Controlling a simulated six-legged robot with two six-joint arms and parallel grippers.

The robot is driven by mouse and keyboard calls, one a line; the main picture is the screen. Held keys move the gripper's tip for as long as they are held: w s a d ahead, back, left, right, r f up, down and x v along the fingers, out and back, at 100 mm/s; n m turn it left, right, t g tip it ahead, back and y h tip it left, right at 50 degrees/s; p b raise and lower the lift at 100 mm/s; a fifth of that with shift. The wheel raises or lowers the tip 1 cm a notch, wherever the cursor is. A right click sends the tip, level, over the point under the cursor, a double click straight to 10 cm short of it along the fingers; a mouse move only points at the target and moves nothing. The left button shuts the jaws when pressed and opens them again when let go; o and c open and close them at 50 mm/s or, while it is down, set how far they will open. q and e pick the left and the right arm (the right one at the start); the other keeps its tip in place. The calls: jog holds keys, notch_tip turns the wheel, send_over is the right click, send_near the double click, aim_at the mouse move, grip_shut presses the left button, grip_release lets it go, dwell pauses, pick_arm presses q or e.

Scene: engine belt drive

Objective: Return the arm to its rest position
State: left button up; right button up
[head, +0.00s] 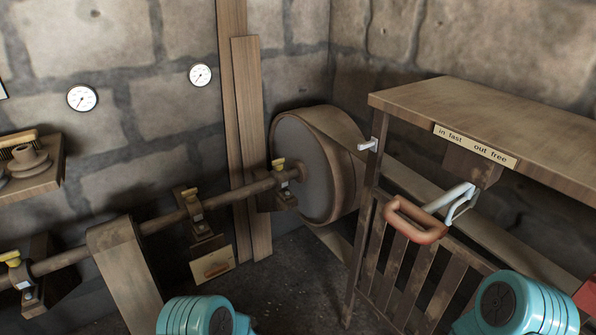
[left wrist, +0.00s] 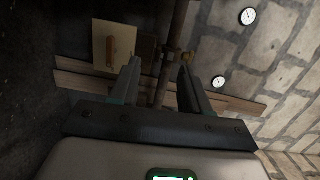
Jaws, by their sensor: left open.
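My left gripper (left wrist: 158,78) shows in the left wrist view with its two fingers apart and nothing between them. Behind the fingers, at some distance, are the shaft (left wrist: 172,62), a pale plate with a brown handle-like bar (left wrist: 116,50) and wooden planks (left wrist: 85,82). In the head view neither gripper shows; only teal parts of my own arms are at the bottom edge. My right gripper is in neither view.
A big wheel with a belt (head: 305,165) sits on the long shaft (head: 235,197). A shelf (head: 35,185) is at the left.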

pick_arm(q)
jog(key=s+a+r+n+g+h+p, duration=0.2)
jog(key=r+h+p, duration=0.2)
jog(key=r+p, duration=0.15)
jog(key=s+a+r+n+g+h+p, duration=0.1)
jog(key=s+a+r+h+p, duration=0.2)
jog(key=r+p, duration=0.3)
pick_arm(e)
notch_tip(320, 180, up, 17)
jog(key=p, duration=0.2)
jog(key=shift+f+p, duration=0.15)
jog(key=shift+p, duration=0.15)
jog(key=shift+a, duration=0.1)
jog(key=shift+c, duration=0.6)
pick_arm(q)
jog(key=s+d+f+n+g+h, duration=0.2)
jog(key=s+d+n+g+h, duration=0.2)
jog(key=s, duration=0.6)
jog(key=s+d+f+n+g+h, duration=0.1)
jog(key=s+d+n+g+h, duration=0.3)
jog(key=s+d, duration=0.4)
jog(key=s+g, duration=0.1)
jog(key=s, duration=0.2)
jog(key=shift+s+f+h, duration=0.3)
jog(key=shift+f+h, duration=0.05)
jog(key=shift+h, duration=0.05)
jog(key=shift+a, duration=0.1)
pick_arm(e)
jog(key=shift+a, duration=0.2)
